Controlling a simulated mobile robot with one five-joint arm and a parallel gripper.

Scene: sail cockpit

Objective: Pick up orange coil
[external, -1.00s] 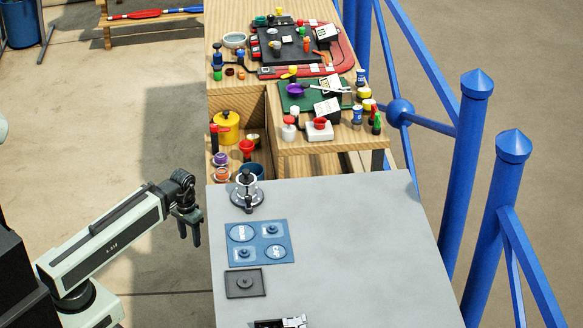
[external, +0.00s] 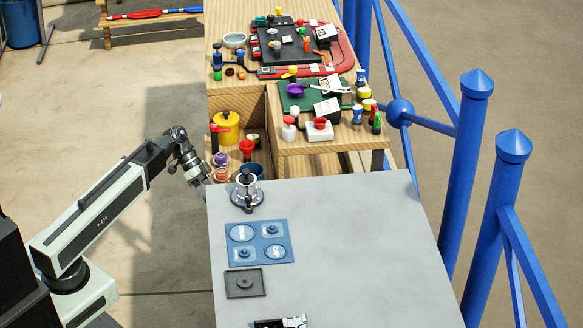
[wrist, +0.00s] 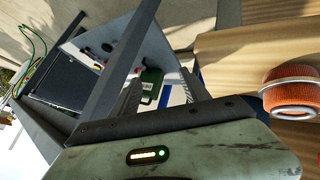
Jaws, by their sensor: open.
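The orange coil (external: 222,173) sits on the wooden shelf at the bench's left edge, below a purple coil (external: 220,158). In the wrist view, the orange coil (wrist: 290,98) shows at the far right, with a grey band around its upper part, on wood grain. My gripper (external: 205,178) is beside the shelf, just left of the orange coil in the external view. It is open, and nothing shows between its jaws. In the wrist view, my gripper (wrist: 162,88) is left of the coil and apart from it.
A yellow pot (external: 227,127), a red-topped item (external: 246,148) and a dark blue cup (external: 252,170) stand close by on the shelf. The grey table (external: 350,250) edge lies just below, with a metal stand (external: 246,192) near its corner. Open floor lies left.

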